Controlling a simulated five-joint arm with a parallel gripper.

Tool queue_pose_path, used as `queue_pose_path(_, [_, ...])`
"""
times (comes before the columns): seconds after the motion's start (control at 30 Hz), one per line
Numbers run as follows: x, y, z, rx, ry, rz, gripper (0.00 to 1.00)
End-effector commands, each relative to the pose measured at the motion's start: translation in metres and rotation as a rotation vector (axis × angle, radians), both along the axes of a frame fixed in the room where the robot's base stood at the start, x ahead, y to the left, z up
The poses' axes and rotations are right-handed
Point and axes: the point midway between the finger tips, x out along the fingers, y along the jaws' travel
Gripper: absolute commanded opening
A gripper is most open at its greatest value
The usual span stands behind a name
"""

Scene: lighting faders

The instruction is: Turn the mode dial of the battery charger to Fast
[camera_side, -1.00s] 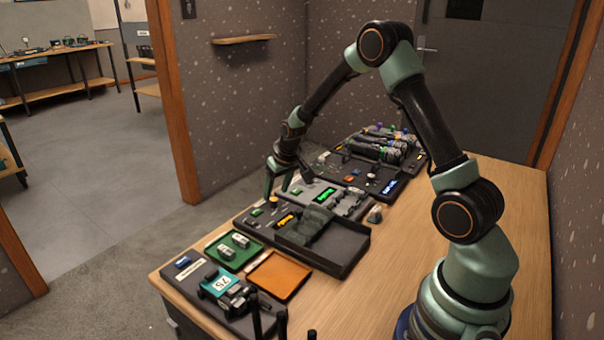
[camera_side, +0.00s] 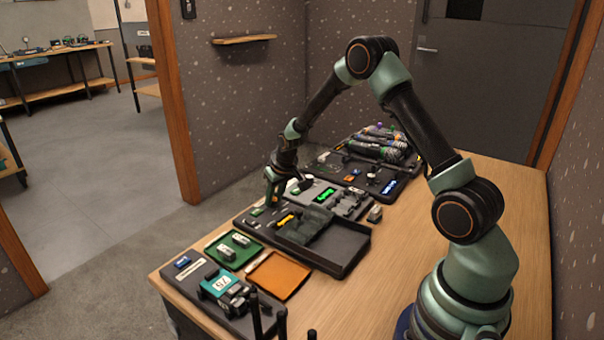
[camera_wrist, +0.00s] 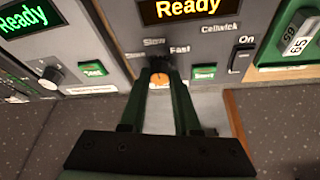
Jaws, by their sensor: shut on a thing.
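The battery charger, marked Cellwick, is a grey panel (camera_wrist: 218,52) with an orange "Ready" display (camera_wrist: 180,10). It also shows in the side view by its small orange display (camera_side: 287,219). Its mode dial (camera_wrist: 159,64) is a small dark knob with labels around its top, including "Slow" above and "Fast" to the right. My gripper (camera_wrist: 160,76) is shut on the mode dial, with one green finger on each side. An orange patch shows between the fingers. Which label the dial points to cannot be told. In the side view my gripper (camera_side: 272,198) reaches down at the charger's far end.
A green Start button (camera_wrist: 204,72) and an On switch (camera_wrist: 240,58) sit right of the dial. A neighbouring device with a green Ready display (camera_wrist: 22,15) stands left.

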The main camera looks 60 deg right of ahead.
Motion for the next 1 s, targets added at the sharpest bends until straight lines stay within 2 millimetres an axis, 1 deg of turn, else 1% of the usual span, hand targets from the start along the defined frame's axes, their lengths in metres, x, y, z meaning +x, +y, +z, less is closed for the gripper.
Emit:
queue_pose_path(0.33, [0.0006,0.0012,-0.0004,0.081,-0.017,-0.199,0.0])
queue_pose_path(0.43, [0.0007,0.002,-0.0005,0.091,-0.02,-0.222,0.0])
queue_pose_path(0.7, [0.0013,0.0037,-0.0008,0.092,-0.019,-0.221,0.0])
queue_pose_path(0.73, [0.0014,0.004,-0.0009,0.092,-0.02,-0.221,0.43])
queue_pose_path(0.77, [0.0015,0.0039,-0.0009,0.091,-0.02,-0.22,0.54])
queue_pose_path(0.8, [0.0013,0.0038,-0.0008,0.092,-0.019,-0.221,0.61])
queue_pose_path(1.0, [0.0008,0.0023,-0.0005,0.091,-0.02,-0.222,0.61])
